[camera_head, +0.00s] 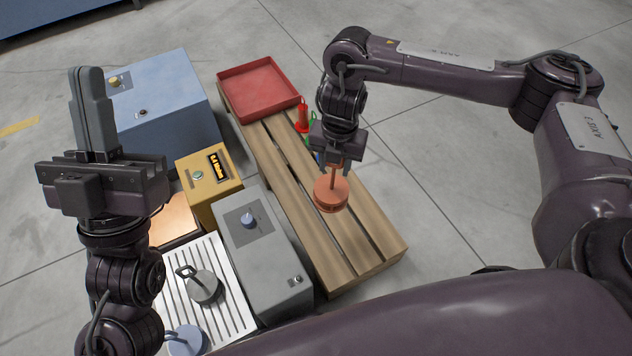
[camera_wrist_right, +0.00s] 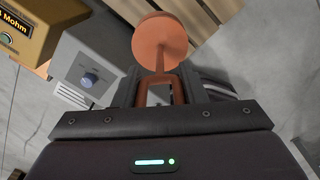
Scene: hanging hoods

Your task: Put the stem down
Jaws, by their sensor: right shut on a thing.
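An orange piece with a stem, a loop handle and a round disc (camera_head: 331,195) hangs from my right gripper (camera_head: 335,160). The right jaws are shut on its handle, and the disc hangs below them over the wooden pallet (camera_head: 365,250). I cannot tell if the disc touches the slats. In the right wrist view the disc (camera_wrist_right: 160,40) is beyond the fingertips and the handle is between the jaws (camera_wrist_right: 160,92). My left gripper (camera_head: 92,105) is raised at the left with its fingers pointing up, holding nothing visible. Its finger gap is unclear.
A red tray (camera_head: 258,90) sits on the pallet's far end. A red item (camera_head: 303,115) and partly hidden green and blue items stand behind my right gripper. Blue (camera_head: 165,100), yellow (camera_head: 208,182) and grey (camera_head: 262,240) boxes and a ribbed plate (camera_head: 235,318) with handled pieces lie left. The near slats are bare.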

